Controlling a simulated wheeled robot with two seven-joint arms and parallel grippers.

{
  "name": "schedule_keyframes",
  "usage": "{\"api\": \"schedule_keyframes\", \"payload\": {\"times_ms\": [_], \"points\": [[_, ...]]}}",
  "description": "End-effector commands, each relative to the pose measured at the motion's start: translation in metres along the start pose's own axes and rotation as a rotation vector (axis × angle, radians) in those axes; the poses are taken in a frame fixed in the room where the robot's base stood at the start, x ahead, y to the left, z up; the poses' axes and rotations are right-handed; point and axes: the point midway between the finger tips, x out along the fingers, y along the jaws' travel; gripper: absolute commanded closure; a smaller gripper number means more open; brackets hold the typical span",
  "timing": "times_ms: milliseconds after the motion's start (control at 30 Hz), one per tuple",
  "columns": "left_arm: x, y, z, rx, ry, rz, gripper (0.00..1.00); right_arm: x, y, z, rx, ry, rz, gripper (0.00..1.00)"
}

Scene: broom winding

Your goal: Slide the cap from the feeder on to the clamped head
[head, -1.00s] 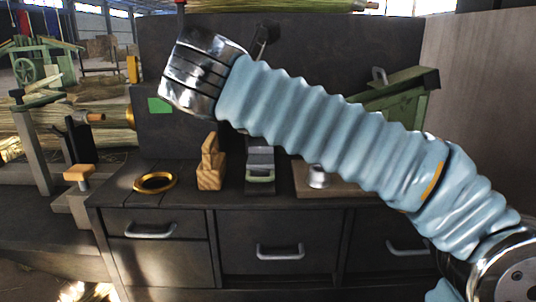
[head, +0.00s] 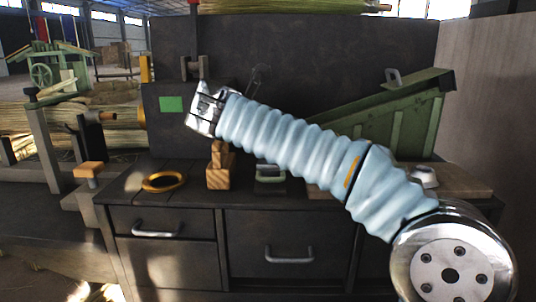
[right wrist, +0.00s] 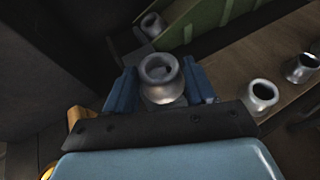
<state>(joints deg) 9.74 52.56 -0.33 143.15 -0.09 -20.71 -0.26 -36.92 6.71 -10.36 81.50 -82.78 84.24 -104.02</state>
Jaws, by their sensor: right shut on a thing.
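My right gripper (right wrist: 162,84) has blue fingers and is shut on a silver cap (right wrist: 160,72) with a round hollow top, seen in the right wrist view. In the head view my right arm crosses from lower right; its fingers and the held cap cannot be made out there. The green sloped feeder (head: 395,118) stands at the back right. It also shows in the right wrist view (right wrist: 205,18), with another cap (right wrist: 152,24) at its lower end. A straw bundle (head: 118,139) with a wooden tip lies at the left, apart from my gripper. My left gripper is out of view.
Loose silver caps (right wrist: 262,96) sit on a wooden board (right wrist: 240,70). On the dark bench are a gold ring (head: 149,187), wooden blocks (head: 220,179) and a small green-edged fixture (head: 271,179). A dark upright panel (head: 320,50) stands behind. The bench around the ring is mostly clear.

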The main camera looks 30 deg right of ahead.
Motion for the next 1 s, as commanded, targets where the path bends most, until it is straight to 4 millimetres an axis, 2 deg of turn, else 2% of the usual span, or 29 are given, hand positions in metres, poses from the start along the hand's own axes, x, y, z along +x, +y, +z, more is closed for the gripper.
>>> {"api": "schedule_keyframes", "payload": {"times_ms": [167, 333, 400, 433, 900, 933, 1000], "points": [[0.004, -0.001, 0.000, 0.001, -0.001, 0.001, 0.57, 0.013, 0.007, -0.010, -0.003, 0.001, -0.001, 0.74], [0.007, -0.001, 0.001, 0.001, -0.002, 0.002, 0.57, 0.031, 0.014, -0.030, -0.004, 0.001, -0.001, 0.73], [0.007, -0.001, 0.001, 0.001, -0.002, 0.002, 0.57, 0.034, 0.014, -0.038, -0.003, 0.003, 0.000, 0.82], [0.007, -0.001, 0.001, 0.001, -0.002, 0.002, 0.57, 0.035, 0.014, -0.041, -0.003, 0.003, -0.001, 0.82], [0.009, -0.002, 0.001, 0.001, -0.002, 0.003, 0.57, 0.037, 0.014, -0.048, 0.000, 0.001, 0.000, 0.83], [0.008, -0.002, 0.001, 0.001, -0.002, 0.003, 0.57, 0.037, 0.014, -0.047, 0.000, 0.001, 0.000, 0.41], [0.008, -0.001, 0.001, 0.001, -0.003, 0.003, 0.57, 0.037, 0.014, -0.046, 0.000, 0.001, 0.000, 0.30]]}}
